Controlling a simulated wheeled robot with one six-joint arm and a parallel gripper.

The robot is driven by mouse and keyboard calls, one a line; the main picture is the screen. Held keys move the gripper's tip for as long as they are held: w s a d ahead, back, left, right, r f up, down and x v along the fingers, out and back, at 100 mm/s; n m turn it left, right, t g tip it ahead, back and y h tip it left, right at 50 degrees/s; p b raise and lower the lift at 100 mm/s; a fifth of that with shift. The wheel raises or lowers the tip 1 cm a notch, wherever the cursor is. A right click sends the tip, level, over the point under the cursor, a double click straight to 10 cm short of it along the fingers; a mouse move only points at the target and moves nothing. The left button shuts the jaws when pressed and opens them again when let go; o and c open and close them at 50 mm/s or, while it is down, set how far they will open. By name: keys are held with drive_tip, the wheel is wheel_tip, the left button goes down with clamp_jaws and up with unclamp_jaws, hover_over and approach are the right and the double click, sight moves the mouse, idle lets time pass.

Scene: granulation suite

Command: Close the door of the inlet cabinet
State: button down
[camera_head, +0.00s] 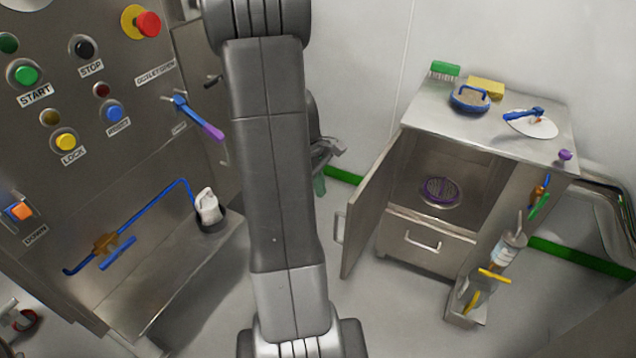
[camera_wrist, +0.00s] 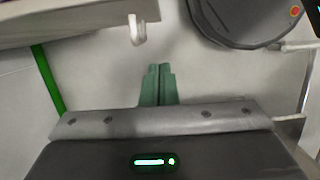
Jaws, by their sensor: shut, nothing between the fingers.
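The inlet cabinet appears to be the steel cabinet (camera_head: 460,135) at the right of the head view. Its door (camera_head: 372,215) stands wide open, swung out from the left side of the opening, with a bar handle (camera_head: 340,228) on its outer left face. A purple round grate (camera_head: 440,190) shows inside. My gripper (camera_wrist: 158,85) is shut and empty, its green fingers together. In the head view its fingertips (camera_head: 319,186) show partly behind my arm, left of the door and apart from it. A pale panel with a hook-like handle (camera_wrist: 137,30) in the wrist view may be this door.
On the cabinet top are a green brush (camera_head: 445,69), yellow sponge (camera_head: 486,87), blue-handled lid (camera_head: 470,97) and white disc (camera_head: 530,124). A drawer (camera_head: 428,241) is below; a bottle (camera_head: 508,249) hangs at right. The control panel (camera_head: 90,150) stands left. Floor before the door is clear.

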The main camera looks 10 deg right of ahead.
sight(339, 212)
drive_tip(key=s+d+f+b, duration=0.1)
drive_tip(key=s+d+f, duration=0.2)
drive_tip(key=f, duration=0.3)
drive_tip(key=shift+s+d+f, duration=0.15)
drive_tip(key=shift+s+d, duration=0.05)
drive_tip(key=shift+d, duration=0.55)
